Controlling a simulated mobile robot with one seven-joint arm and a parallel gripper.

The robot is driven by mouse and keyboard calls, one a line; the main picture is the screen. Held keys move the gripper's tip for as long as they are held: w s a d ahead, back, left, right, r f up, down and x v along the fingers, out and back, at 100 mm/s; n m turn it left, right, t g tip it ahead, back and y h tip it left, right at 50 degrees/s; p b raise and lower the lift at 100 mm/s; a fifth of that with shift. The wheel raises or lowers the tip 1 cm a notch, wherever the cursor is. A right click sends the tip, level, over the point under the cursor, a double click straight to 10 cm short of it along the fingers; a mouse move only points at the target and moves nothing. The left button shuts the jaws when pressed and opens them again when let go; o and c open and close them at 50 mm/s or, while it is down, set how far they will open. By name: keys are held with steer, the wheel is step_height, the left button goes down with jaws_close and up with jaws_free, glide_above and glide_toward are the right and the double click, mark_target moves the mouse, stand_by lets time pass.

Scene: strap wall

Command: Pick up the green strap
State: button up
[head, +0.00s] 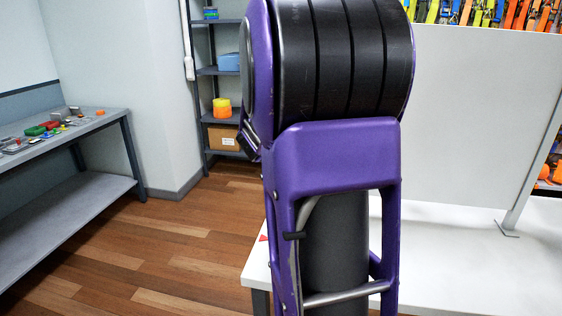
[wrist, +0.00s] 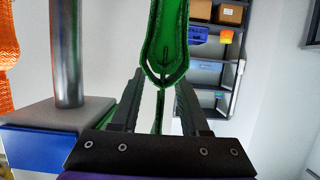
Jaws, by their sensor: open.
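The green strap (wrist: 166,35) hangs at the top middle of the wrist view, with a looped lower end and a thin tail below it. My gripper (wrist: 160,76) is open, its two dark fingers pointing up at either side of the strap's lower end. The strap's end appears between or just beyond the fingertips; I cannot tell the exact depth. No contact with the fingers is clear. In the head view my purple arm hides the gripper, and I cannot pick out this strap there.
An orange strap (wrist: 8,45) hangs at the left of the wrist view, near a grey metal post (wrist: 67,50). In the head view, several coloured straps (head: 480,14) line the top right above a white panel (head: 460,110). A workbench (head: 60,135) stands left; wooden floor (head: 150,250) is clear.

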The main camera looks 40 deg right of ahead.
jaws_close()
stand_by(1.3)
